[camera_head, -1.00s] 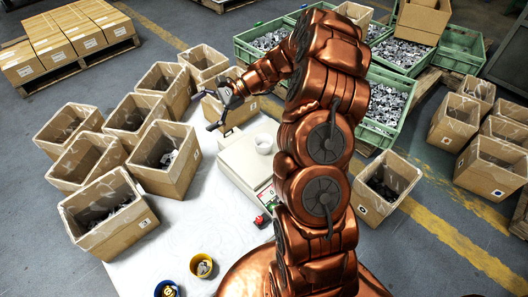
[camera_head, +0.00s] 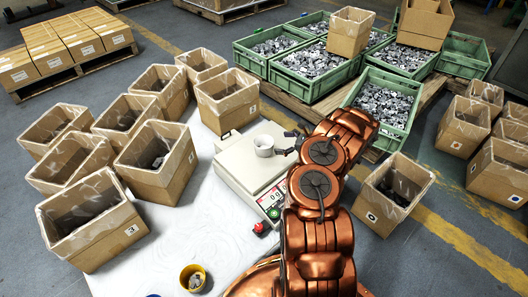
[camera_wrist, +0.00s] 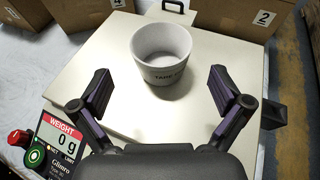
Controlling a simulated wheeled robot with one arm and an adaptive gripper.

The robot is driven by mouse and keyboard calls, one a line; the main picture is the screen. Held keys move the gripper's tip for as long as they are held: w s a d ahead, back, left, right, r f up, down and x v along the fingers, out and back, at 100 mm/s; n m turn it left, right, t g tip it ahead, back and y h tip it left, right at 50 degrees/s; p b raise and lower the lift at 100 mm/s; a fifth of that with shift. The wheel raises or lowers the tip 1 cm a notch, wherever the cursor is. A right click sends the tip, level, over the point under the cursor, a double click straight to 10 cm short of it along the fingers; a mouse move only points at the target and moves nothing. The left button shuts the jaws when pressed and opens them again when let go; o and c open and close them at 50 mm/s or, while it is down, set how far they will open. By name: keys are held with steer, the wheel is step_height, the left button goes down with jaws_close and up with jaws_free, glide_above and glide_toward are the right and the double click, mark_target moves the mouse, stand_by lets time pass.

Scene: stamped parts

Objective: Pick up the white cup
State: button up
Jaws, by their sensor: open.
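The white cup (camera_head: 263,146) stands upright on the pale top of a weighing scale (camera_head: 232,160). In the wrist view the cup (camera_wrist: 161,60) is empty, with dark lettering on its front. My gripper (camera_wrist: 162,92) is open, with one dark finger on each side of the near part of the cup. The fingers look apart from the cup, which lies slightly beyond the line between them. In the head view my gripper (camera_head: 288,143) is small and partly hidden by my arm, just right of the cup.
The scale's display (camera_wrist: 62,140) reads 0 g, with red and green buttons at lower left. Open cardboard boxes (camera_head: 155,160) crowd the left of the white table, and another box (camera_head: 227,98) stands behind the scale. A yellow cup (camera_head: 193,277) is at the front.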

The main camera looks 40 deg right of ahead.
mark_target(255, 141)
steer(key=shift+d+f, duration=0.15)
steer(key=shift+f, duration=0.2)
steer(key=shift+w+a+f, duration=0.1)
steer(key=shift+w+a, duration=0.1)
steer(key=shift+w, duration=0.15)
steer(key=shift+r+b+x, duration=0.15)
steer(key=shift+b+x, duration=0.6)
steer(key=shift+x, duration=0.95)
steer(key=shift+r+b+x, duration=0.15)
steer(key=shift+b+x, duration=0.55)
steer(key=shift+x, duration=0.95)
steer(key=shift+a, duration=0.1)
steer(key=shift+c, duration=0.3)
steer(key=c, duration=0.7)
steer(key=shift+r, duration=0.15)
